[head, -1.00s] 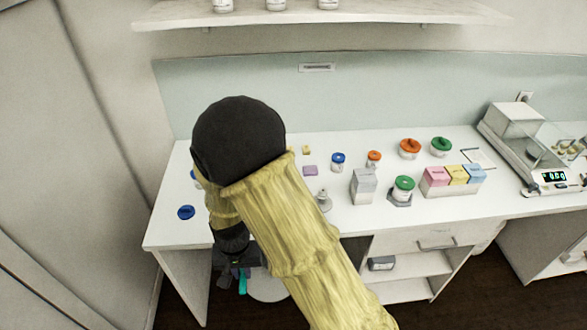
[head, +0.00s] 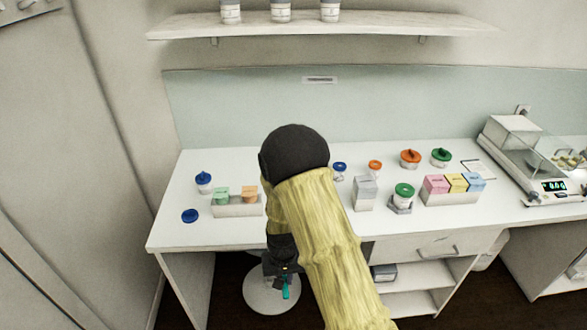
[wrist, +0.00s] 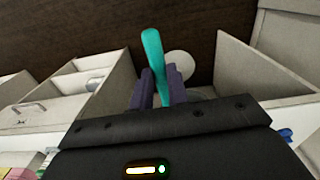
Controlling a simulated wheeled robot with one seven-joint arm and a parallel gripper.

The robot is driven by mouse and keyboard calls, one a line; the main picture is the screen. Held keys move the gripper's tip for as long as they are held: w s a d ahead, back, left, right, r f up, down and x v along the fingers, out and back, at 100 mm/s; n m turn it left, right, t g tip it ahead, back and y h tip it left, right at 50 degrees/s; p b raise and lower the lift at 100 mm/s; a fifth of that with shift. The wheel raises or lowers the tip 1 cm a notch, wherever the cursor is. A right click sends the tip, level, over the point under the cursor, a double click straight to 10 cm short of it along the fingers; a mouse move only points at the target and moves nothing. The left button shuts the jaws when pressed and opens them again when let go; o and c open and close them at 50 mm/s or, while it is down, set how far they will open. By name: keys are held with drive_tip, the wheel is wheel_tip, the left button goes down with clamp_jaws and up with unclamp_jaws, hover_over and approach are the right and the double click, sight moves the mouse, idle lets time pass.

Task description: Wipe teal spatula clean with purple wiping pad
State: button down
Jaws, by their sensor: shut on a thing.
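The teal spatula (wrist: 153,50) is held between the two dark fingers of my gripper (wrist: 160,88) in the wrist view, its teal end pointing up and away from the fingers. In the head view my gripper (head: 284,272) hangs below the front edge of the table, with a bit of the teal spatula (head: 285,291) showing under it. The gripper is shut on the spatula. The purple wiping pad does not show in either view now; my arm covers part of the table in the head view.
The white table (head: 172,232) carries a blue-lidded jar (head: 204,184), a blue lid (head: 190,215), a tray with green and orange blocks (head: 235,211), a grey box (head: 364,194) and several jars. A round stool (head: 262,298) stands below my gripper. Open shelves (head: 403,272) are to the right.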

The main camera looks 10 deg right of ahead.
drive_tip(key=w+d+f+b, duration=0.2)
drive_tip(key=d+f, duration=0.5)
drive_tip(key=d, duration=0.3)
drive_tip(key=shift+w+f, duration=0.2)
drive_tip(key=shift+w, duration=0.05)
